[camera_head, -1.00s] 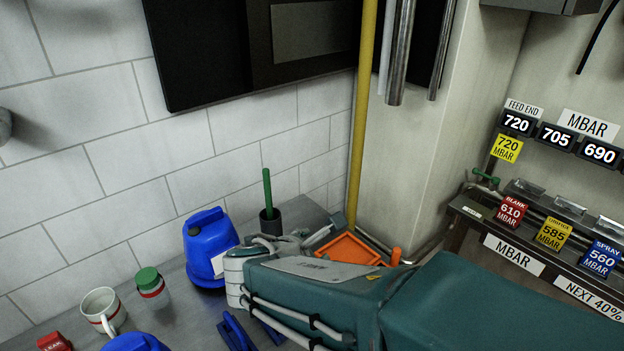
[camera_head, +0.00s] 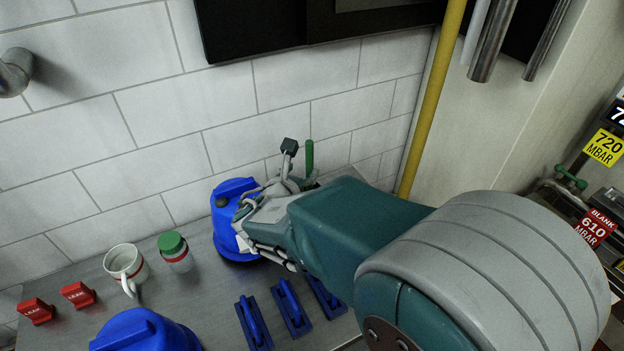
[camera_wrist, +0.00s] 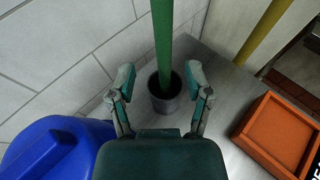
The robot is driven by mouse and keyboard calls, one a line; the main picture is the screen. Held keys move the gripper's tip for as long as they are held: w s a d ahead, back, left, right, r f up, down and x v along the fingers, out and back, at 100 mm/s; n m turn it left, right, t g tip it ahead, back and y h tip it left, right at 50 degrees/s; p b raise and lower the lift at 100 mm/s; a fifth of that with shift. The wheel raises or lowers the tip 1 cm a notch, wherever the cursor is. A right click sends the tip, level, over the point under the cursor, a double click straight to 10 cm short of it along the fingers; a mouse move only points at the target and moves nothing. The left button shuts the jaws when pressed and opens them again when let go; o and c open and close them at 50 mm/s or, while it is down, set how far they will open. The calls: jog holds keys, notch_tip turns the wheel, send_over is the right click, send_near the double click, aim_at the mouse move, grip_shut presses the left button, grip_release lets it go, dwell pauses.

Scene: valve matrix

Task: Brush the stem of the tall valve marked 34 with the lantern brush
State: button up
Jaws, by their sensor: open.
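A green handle (camera_wrist: 163,40) stands upright in a dark cup (camera_wrist: 165,97) on the steel bench. It looks like the brush, but its lower end is hidden in the cup. In the head view the handle (camera_head: 309,155) shows just right of my gripper (camera_head: 287,170), and my arm hides the cup. In the wrist view my gripper (camera_wrist: 160,82) is open and empty, with one finger on each side of the handle in the picture. I cannot tell whether the handle is between the fingers in depth. No tall valve marked 34 is in view.
A blue rounded container (camera_head: 231,205) stands close left of my gripper. An orange tray (camera_wrist: 277,135) lies right of the cup. A mug (camera_head: 125,264), a green-lidded jar (camera_head: 174,250), red LEAK tags (camera_head: 78,294) and blue tools (camera_head: 290,305) lie leftward. A yellow pipe (camera_head: 432,100) rises behind.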

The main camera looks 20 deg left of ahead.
aim_at(308, 164)
jog(key=x, duration=0.5)
jog(key=shift+w+d, duration=0.1)
grip_shut()
